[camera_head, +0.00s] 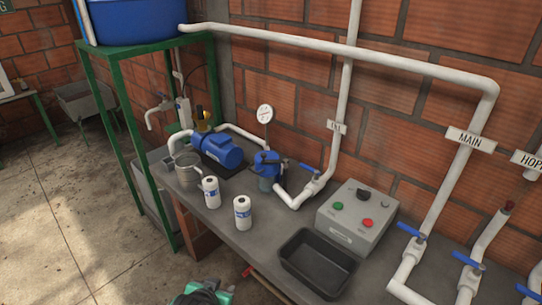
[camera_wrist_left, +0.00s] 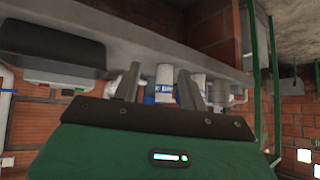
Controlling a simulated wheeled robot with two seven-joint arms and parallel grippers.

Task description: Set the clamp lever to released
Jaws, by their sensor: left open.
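I cannot make out a clamp lever for certain. My right gripper is out of view.
Two white cartridges (camera_head: 242,212) stand at the bench's front. A blue pump (camera_head: 217,150) is behind them. A black tray (camera_head: 317,263) and a grey control box (camera_head: 357,218) stand to the right. A red-tipped bar (camera_head: 262,284) lies along the bench front.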

